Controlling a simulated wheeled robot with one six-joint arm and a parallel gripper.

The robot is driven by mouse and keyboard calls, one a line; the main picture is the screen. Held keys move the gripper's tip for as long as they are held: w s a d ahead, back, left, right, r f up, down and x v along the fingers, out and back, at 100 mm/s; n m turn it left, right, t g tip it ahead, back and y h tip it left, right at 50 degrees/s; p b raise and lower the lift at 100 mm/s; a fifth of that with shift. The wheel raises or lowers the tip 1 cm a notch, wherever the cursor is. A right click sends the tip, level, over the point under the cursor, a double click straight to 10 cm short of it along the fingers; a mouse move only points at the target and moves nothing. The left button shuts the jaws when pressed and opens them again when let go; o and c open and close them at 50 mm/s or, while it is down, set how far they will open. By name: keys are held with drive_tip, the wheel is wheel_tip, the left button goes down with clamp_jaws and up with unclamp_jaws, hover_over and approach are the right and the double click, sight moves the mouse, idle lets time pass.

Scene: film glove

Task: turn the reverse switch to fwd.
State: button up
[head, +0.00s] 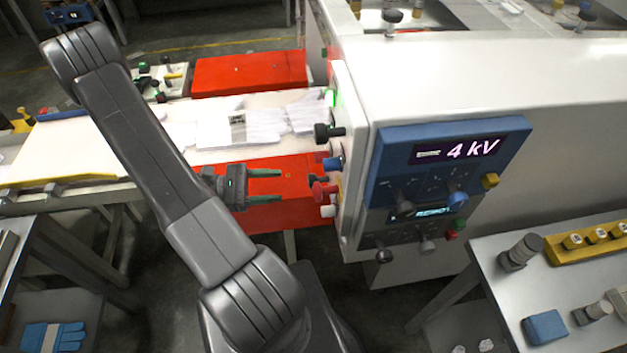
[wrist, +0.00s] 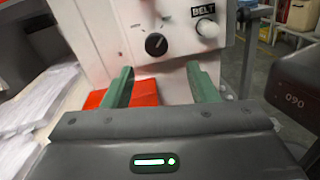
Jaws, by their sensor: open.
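A black rotary knob (wrist: 155,44) sits on a pale panel (wrist: 180,63) in the wrist view, with small marks around it that I cannot read. It may be the reverse switch; its label is not legible. A white knob (wrist: 207,28) beside it sits under a BELT label. My gripper (wrist: 159,69) is open and empty, its green fingers to either side below the black knob, apart from it. In the head view my gripper (head: 281,181) points right at the machine's end panel (head: 349,150), short of its knobs.
A blue control box (head: 385,160) reading 4 kV is on the machine's front. A metal table (head: 490,275) stands at right.

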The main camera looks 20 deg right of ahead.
sight(313, 182)
drive_tip(key=p+x, duration=0.1)
drive_tip(key=x, duration=0.9)
drive_tip(key=shift+w+d+p, duration=0.15)
drive_tip(key=shift+d+p, duration=0.15)
drive_tip(key=shift+p, duration=0.05)
drive_tip(key=c, duration=1)
